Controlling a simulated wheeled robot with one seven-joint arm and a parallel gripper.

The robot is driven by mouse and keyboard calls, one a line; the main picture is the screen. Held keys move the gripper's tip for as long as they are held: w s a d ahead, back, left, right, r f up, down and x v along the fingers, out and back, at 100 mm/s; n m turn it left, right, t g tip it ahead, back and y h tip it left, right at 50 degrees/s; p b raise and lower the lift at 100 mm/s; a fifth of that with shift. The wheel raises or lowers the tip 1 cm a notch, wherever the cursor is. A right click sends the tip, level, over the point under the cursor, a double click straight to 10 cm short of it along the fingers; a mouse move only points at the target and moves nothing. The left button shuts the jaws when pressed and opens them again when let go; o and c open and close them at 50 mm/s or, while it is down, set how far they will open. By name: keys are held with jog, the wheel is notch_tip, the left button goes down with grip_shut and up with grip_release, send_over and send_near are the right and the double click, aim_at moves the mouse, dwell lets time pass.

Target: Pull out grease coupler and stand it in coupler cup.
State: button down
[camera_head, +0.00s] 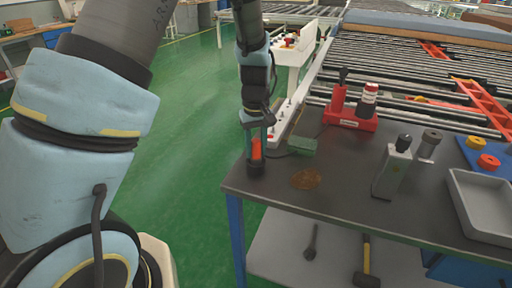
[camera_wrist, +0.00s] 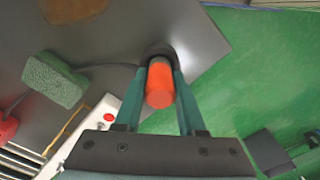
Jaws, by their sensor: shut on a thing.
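My gripper (camera_head: 258,146) points down at the left corner of the dark table. It is shut on an orange cylinder, which I take to be the grease coupler (camera_head: 257,149). In the wrist view the orange coupler (camera_wrist: 160,86) lies between my two teal fingers (camera_wrist: 160,76). A dark round cup (camera_head: 256,168), seemingly the coupler cup, stands on the table directly below the coupler. Its dark rim (camera_wrist: 158,49) shows at the fingertips in the wrist view. The coupler's lower end is hidden, so I cannot tell whether it rests on the cup's bottom.
A green block (camera_head: 302,145) and a brown disc (camera_head: 306,180) lie right of the cup. A red holder (camera_head: 350,121) with bottles stands behind. A grey box with a black knob (camera_head: 393,168), a grey cylinder (camera_head: 430,144) and a grey tray (camera_head: 462,207) are farther right. The table edge is close.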

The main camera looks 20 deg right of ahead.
jog(key=shift+f+b, duration=0.55)
jog(key=shift+f, duration=0.4)
jog(key=shift+c, duration=2.1)
grip_release()
jog(key=shift+r, duration=0.1)
notch_tip(320, 180, up, 11)
jog(key=shift+f+b, duration=0.15)
jog(key=shift+b, duration=0.55)
jog(key=s+a, duration=0.2)
jog(key=a, duration=1.3)
jog(key=s+a+f+t, duration=0.1)
jog(key=s+a, duration=0.1)
jog(key=a, duration=1.3)
jog(key=shift+f+t, duration=0.15)
jog(key=shift+t, duration=0.15)
